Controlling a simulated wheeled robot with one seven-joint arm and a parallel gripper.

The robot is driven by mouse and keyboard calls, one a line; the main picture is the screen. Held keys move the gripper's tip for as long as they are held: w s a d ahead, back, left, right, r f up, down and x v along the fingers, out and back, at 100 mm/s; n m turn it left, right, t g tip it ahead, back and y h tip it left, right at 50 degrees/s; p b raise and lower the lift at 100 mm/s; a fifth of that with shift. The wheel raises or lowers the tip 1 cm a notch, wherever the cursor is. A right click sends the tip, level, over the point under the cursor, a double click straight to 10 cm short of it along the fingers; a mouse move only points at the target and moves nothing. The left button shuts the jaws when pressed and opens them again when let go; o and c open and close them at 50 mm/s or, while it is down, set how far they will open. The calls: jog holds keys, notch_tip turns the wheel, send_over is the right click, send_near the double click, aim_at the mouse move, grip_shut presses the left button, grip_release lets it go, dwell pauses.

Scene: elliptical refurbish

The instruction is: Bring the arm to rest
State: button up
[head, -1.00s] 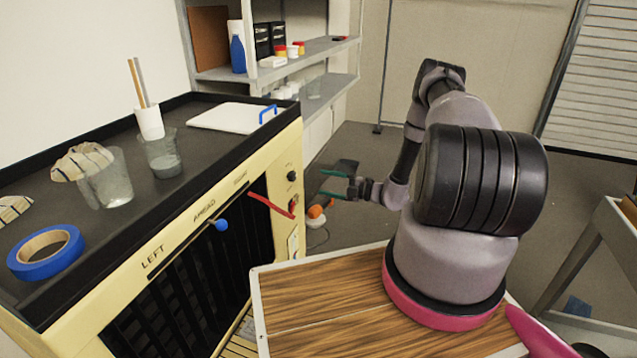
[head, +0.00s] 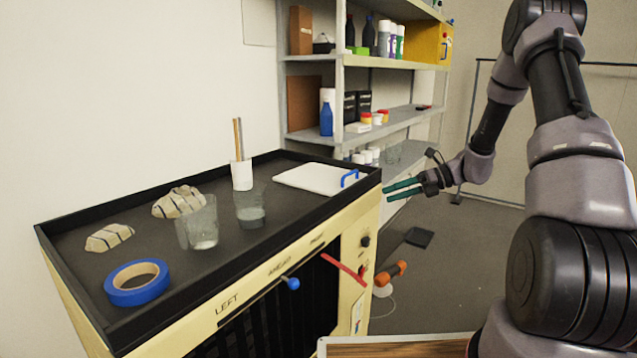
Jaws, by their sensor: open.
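My gripper (head: 401,190) shows right of the middle in the head view. Its two green fingers are apart, with nothing between them, and point left. It hangs in the air just right of the cream cabinet's far right corner. My arm (head: 575,190) rises on the right and bends over at the top, with the forearm coming down to the gripper.
The cream cabinet (head: 349,240) has a black top with blue tape (head: 137,283), two glasses, a white cup (head: 242,175) and a white board (head: 309,179). A red lever (head: 343,269) sticks out in front. Shelves (head: 400,128) stand behind. An orange tool (head: 390,273) lies low beside the cabinet.

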jog(key=s+a+r+n+h, duration=0.2)
jog(key=s+r+n+h, duration=0.4)
jog(key=s+r+n, duration=0.85)
jog(key=s+d+r+n+t+h, duration=0.4)
jog(key=s+r+n, duration=0.5)
jog(key=s, duration=0.5)
notch_tip(320, 180, up, 2)
jog(key=shift+s+d+r+n+t+h, duration=0.25)
jog(key=shift+n+t+h, duration=0.1)
jog(key=shift+t+h, duration=0.4)
